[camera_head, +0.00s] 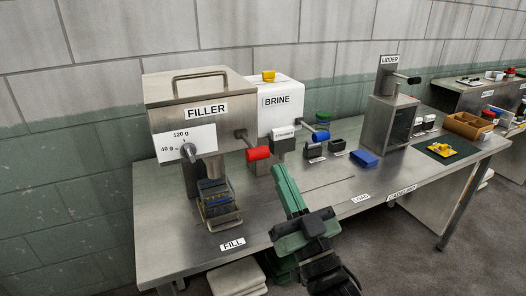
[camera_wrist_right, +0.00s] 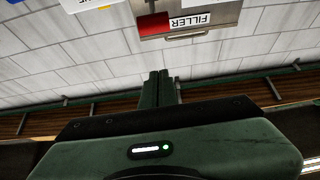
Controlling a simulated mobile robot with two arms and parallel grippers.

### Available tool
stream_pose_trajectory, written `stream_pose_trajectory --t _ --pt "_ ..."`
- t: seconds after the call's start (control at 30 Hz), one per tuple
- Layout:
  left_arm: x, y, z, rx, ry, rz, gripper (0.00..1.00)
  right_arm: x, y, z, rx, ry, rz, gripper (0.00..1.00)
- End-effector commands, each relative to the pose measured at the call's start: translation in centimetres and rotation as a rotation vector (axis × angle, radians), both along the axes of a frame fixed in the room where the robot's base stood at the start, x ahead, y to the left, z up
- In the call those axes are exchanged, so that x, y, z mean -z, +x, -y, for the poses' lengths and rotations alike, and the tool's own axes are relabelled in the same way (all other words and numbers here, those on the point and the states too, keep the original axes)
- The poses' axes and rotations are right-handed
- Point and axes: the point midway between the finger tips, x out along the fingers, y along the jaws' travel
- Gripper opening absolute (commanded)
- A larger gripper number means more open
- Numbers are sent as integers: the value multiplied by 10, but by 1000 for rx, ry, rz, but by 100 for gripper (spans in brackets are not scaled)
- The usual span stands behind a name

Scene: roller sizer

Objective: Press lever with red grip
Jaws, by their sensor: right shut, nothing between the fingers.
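The lever with the red grip (camera_head: 258,154) sticks out from the right side of the steel filler box (camera_head: 165,92). In the right wrist view the red grip (camera_wrist_right: 152,24) shows at the top, in front of the upside-down FILLER sign. My green right gripper (camera_head: 280,173) is shut and empty, its tips just below and to the right of the red grip in the head view; a gap shows between them. Its closed fingers (camera_wrist_right: 160,78) point toward the filler in the wrist view. My left gripper is in neither view.
The white brine box (camera_head: 279,105) has a lever with a blue grip (camera_head: 321,136) to the right of the red one. Stacked dark trays (camera_head: 215,198) stand under the filler. The steel lidder (camera_head: 390,122) stands farther right. The table front near the FILL label is clear.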

Motion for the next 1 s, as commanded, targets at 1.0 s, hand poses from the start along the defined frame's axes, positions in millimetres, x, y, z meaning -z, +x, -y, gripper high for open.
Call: stream_pose_trajectory --t 1.0 --pt "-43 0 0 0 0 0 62 -8 82 -30 0 0 0 0"
